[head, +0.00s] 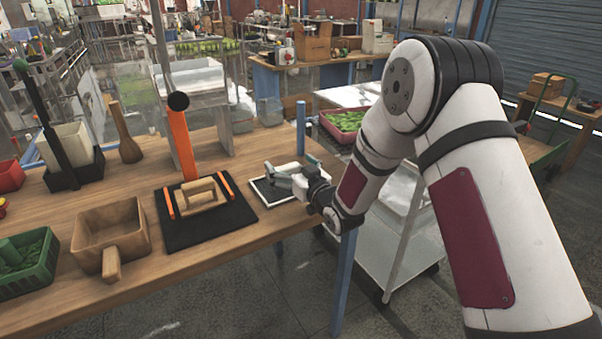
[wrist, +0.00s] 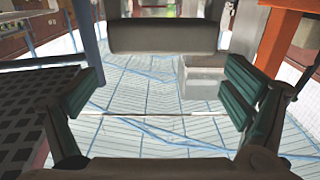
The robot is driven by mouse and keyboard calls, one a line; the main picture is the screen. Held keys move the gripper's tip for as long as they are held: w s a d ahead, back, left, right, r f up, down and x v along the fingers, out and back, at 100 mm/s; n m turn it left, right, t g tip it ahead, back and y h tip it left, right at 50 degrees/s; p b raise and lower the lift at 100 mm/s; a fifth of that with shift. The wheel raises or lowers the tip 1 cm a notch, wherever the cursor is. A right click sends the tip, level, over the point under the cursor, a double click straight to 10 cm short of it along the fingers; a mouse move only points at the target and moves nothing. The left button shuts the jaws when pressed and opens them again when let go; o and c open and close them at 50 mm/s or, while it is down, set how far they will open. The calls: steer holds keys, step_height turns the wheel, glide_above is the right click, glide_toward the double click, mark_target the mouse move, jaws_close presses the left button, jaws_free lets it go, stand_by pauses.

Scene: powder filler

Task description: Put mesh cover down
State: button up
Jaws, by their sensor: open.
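A flat dark panel with a pale frame (head: 263,192), which looks like the mesh cover, lies at the right end of the wooden table. My gripper (head: 282,178) is low over this panel and partly hides it. In the wrist view my gripper (wrist: 160,88) is open, its two green pads wide apart with nothing clamped between them. A dark grey bar (wrist: 163,38) crosses beyond the pads, and a pale surface with blue lines shows between them. Whether the gripper touches the panel cannot be told.
A black mat (head: 232,222) with a wooden-handled piece and orange bars lies left of the panel. An orange lever (head: 181,140) stands behind it. A wooden box (head: 100,225) and green tray (head: 30,262) are farther left. A blue post (head: 301,127) rises behind the gripper.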

steer(key=shift+s+d, duration=0.15)
steer(key=shift+s, duration=0.1)
steer(key=v, duration=1.1)
steer(key=shift+s+d+r, duration=0.15)
steer(key=shift+d+r, duration=0.05)
steer(key=shift+r, duration=0.05)
steer(key=s+d+r+m+g+h, duration=0.2)
steer(key=s+d+r+h, duration=0.25)
steer(key=d, duration=0.25)
steer(key=s+d+r+m+g+h, duration=0.1)
steer(key=s+d+r+g+h, duration=0.15)
steer(key=d+r+h, duration=0.35)
steer(key=s+d+r+m+g, duration=0.1)
steer(key=s+d+m+g, duration=0.1)
steer(key=s, duration=1.3)
steer(key=s+d+r+m+g, duration=0.1)
steer(key=s+d+g, duration=0.4)
steer(key=s, duration=1)
steer(key=shift+s+m, duration=0.35)
steer(key=shift+m, duration=0.05)
steer(key=shift+y, duration=0.25)
